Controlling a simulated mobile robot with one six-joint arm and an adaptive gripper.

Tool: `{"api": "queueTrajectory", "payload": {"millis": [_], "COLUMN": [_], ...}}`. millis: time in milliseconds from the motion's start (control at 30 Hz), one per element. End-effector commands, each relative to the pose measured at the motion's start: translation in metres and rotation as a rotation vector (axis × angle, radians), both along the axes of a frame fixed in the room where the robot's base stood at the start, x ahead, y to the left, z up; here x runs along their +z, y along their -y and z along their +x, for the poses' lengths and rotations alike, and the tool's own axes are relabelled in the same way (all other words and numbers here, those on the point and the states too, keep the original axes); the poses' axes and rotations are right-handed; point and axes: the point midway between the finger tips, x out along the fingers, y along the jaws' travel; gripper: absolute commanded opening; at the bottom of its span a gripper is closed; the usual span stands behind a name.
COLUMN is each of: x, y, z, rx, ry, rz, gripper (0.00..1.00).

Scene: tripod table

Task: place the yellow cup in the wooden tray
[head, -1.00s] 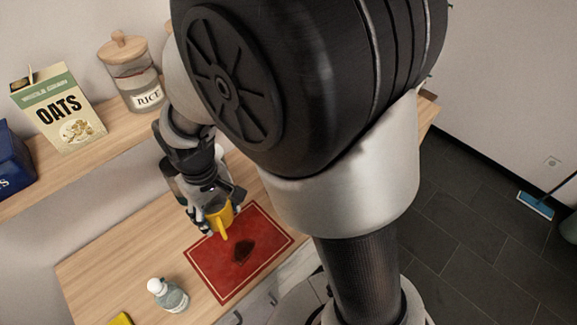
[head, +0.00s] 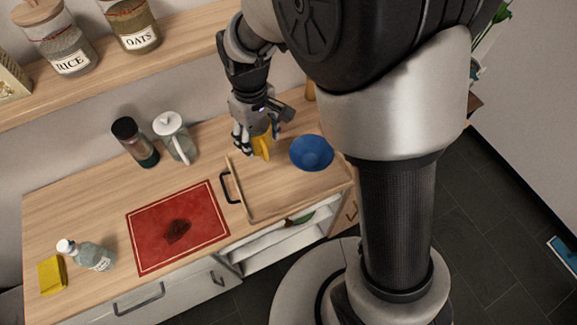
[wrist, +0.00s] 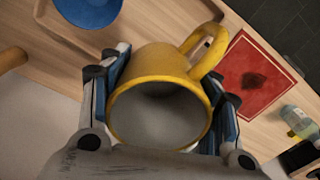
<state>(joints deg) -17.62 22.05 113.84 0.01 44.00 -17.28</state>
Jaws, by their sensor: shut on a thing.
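My gripper (head: 252,140) is shut on the yellow cup (head: 262,146), with its fingers on either side of the cup's body. In the wrist view the cup (wrist: 155,72) shows its open rim toward the camera and its handle toward the upper right. The wooden tray (head: 275,195) lies on the counter and has a dark handle at its left end. In the head view the cup appears over the tray's back left part; its height above the tray floor is hard to tell.
A blue bowl (head: 311,152) is in the tray, right of the cup. A red mat (head: 160,225) with a dark patch lies left of the tray. A glass jug (head: 176,138) and a dark-lidded jar (head: 135,143) stand behind. The shelf (head: 170,62) runs above.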

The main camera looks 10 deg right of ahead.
Motion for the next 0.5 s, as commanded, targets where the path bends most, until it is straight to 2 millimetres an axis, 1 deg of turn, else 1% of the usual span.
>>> {"api": "queueTrajectory", "payload": {"millis": [33,300,400,500], "x": [-0.016,-0.091,-0.115,-0.132], "y": [0.000,0.000,0.000,0.000], "z": [-0.002,-0.002,-0.002,-0.001], "rx": [0.001,0.000,-0.001,-0.001], "ry": [-0.006,-0.007,-0.006,-0.004], "rz": [-0.002,-0.002,-0.002,-0.001], "gripper": [0.26,0.26,0.26,0.26]}}
